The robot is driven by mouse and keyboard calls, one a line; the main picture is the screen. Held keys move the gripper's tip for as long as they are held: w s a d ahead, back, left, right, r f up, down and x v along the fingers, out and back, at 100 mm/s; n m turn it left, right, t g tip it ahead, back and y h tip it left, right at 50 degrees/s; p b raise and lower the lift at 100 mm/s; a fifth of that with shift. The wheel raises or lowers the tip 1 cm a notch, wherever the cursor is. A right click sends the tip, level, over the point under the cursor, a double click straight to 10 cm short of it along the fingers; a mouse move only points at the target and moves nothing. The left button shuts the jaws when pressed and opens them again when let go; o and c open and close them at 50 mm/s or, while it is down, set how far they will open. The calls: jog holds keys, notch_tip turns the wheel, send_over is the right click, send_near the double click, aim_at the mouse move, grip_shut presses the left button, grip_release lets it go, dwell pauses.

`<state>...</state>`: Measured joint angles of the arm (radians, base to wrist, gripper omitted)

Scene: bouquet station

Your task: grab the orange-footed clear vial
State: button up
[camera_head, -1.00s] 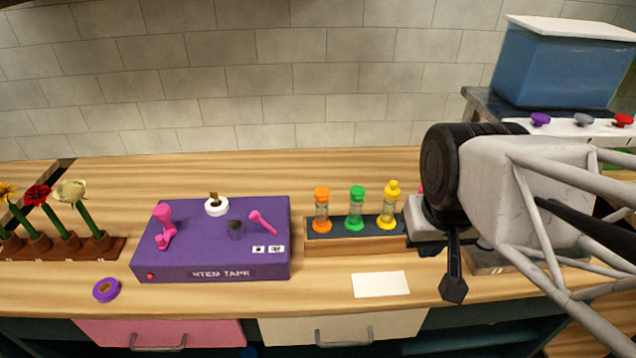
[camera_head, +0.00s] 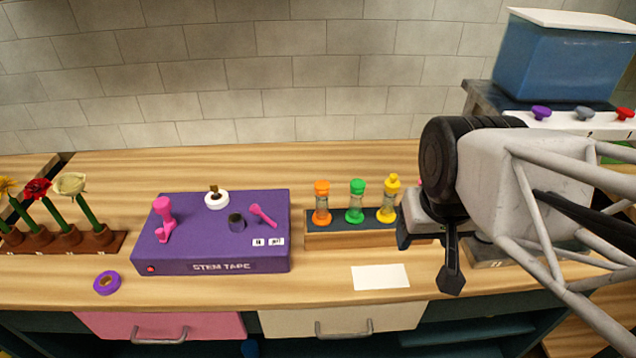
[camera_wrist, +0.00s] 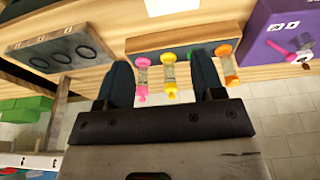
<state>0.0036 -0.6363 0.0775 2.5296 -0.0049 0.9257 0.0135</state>
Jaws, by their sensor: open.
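The orange-footed clear vial (camera_head: 321,203) has an orange cap and stands upright at the left end of a dark-topped wooden rack (camera_head: 350,239). It also shows in the wrist view (camera_wrist: 229,66), just right of the right finger. A green vial (camera_head: 356,202) and a yellow vial (camera_head: 389,203) stand to its right. A pink vial (camera_wrist: 142,78) shows in the wrist view by the left finger. My gripper (camera_wrist: 164,78) is open. In the wrist view the yellow vial shows between its fingers and the green one is mostly hidden. In the head view my gripper (camera_head: 428,258) is right of the vials.
A purple stem tape box (camera_head: 212,235) stands left of the rack, with pink parts on top. A white card (camera_head: 380,277) lies in front of the rack. A panel with dark rings (camera_wrist: 60,52) lies beyond the pink vial. The counter behind the rack is clear.

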aim_at(324, 205)
jog(key=w+a+f+t, duration=0.3)
jog(key=w+a+t, duration=0.1)
jog(key=w+a+f+t+y, duration=0.1)
jog(key=w+a+f+t, duration=0.2)
jog(key=w+a+t, duration=0.1)
jog(key=w+a+f+t, duration=0.3)
jog(key=w+a+t, duration=0.2)
jog(key=a, duration=0.1)
jog(key=shift+f+n+t, duration=0.3)
jog(key=shift+f+n, duration=0.1)
jog(key=shift+s+f+m+t+h, duration=0.3)
jog(key=shift+f+t+h, duration=0.2)
jog(key=shift+f+t, duration=0.25)
jog(key=shift+w, duration=0.15)
jog(key=shift+w, duration=1.15)
